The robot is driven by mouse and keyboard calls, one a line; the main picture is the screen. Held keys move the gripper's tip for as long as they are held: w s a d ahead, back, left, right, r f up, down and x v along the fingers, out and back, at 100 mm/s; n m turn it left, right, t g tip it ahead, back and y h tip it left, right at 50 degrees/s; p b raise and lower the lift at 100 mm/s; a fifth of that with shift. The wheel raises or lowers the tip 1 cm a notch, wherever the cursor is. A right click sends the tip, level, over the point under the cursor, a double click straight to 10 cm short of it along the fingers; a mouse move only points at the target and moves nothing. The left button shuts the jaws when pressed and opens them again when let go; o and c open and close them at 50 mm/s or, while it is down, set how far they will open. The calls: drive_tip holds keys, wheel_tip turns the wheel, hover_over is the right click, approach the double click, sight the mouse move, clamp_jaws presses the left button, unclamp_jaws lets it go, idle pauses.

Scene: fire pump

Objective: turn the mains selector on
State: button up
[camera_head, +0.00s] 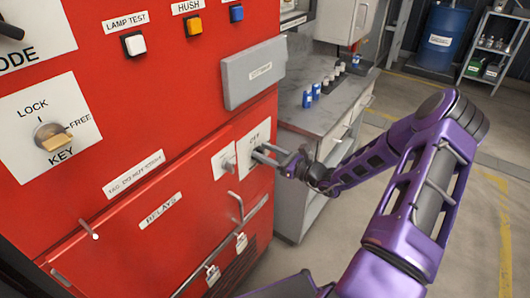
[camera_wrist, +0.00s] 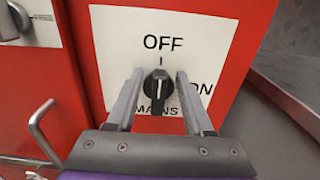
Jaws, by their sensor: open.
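The mains selector (camera_wrist: 157,86) is a small black knob with a white line. It sits on a white plate (camera_wrist: 112,60) marked OFF above, ON at right and MAINS below. Its handle stands vertical, in line with the OFF mark. My gripper (camera_wrist: 160,72) is open, one finger on either side of the knob, with a gap visible on both sides. In the head view my gripper (camera_head: 262,153) reaches the plate (camera_head: 252,138) at the cabinet's lower right and hides the knob.
The red cabinet (camera_head: 150,90) also carries a key switch (camera_head: 52,136), push buttons and a grey box (camera_head: 253,72). A metal handle (camera_wrist: 40,125) juts out left of the plate. A grey bench (camera_head: 325,115) with small bottles stands at right. The floor beyond my arm is clear.

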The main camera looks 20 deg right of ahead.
clamp_jaws()
drive_tip(key=shift+r+p, duration=0.1)
drive_tip(key=shift+p, duration=0.25)
drive_tip(key=shift+d+r+m+p, duration=0.1)
drive_tip(key=shift+m+p, duration=0.45)
drive_tip(key=shift+m, duration=0.15)
drive_tip(key=f+m+p, duration=0.1)
drive_tip(key=m+p, duration=0.1)
drive_tip(key=m, duration=0.3)
drive_tip(key=d+m+p, duration=0.1)
drive_tip(key=m+p, duration=0.1)
drive_tip(key=m, duration=0.3)
drive_tip(key=w+f+m+p, duration=0.1)
drive_tip(key=m+p, duration=0.1)
drive_tip(key=m, duration=0.4)
drive_tip(key=shift+w+d+f, duration=0.1)
drive_tip(key=shift+d+f, duration=0.25)
drive_tip(key=shift+d, duration=0.05)
drive_tip(key=shift+m, duration=0.3)
unclamp_jaws()
